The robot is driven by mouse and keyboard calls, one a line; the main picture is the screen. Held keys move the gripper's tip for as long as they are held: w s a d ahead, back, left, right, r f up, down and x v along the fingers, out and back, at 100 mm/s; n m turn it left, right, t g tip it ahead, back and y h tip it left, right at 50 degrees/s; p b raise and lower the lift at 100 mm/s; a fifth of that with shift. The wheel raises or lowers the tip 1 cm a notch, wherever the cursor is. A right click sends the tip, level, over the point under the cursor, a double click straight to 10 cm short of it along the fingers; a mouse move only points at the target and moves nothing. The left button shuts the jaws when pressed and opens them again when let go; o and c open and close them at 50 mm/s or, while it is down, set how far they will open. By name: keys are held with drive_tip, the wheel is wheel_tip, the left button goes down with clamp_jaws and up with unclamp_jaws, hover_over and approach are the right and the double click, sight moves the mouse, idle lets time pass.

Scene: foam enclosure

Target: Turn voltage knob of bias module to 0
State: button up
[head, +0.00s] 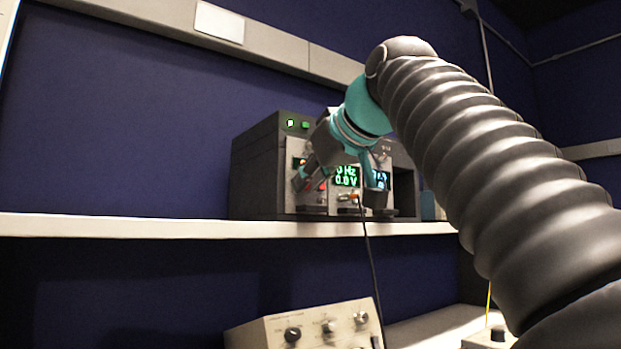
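A dark instrument rack (258,172) stands on the white shelf with several modules side by side. One module has a green display (346,176) reading "0.0 V" on its lower line, with the upper line ending in "Hz". A module to its right has a pale blue display (382,179), partly covered by a finger. My gripper (340,192) is in front of the rack, fingers spread to either side of the green display, with nothing seen between them. The gripper hides much of the panels. I cannot tell which module is the bias module or make out its voltage knob.
The white shelf (130,227) is bare left of the rack. A black cable (371,255) hangs from the rack front past the shelf edge. Below, a beige instrument (305,328) with several knobs stands at the bottom. My arm covers much of the right side.

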drive_tip(key=shift+o, duration=0.6)
drive_tip(key=shift+f, duration=0.1)
drive_tip(key=v, duration=1.2)
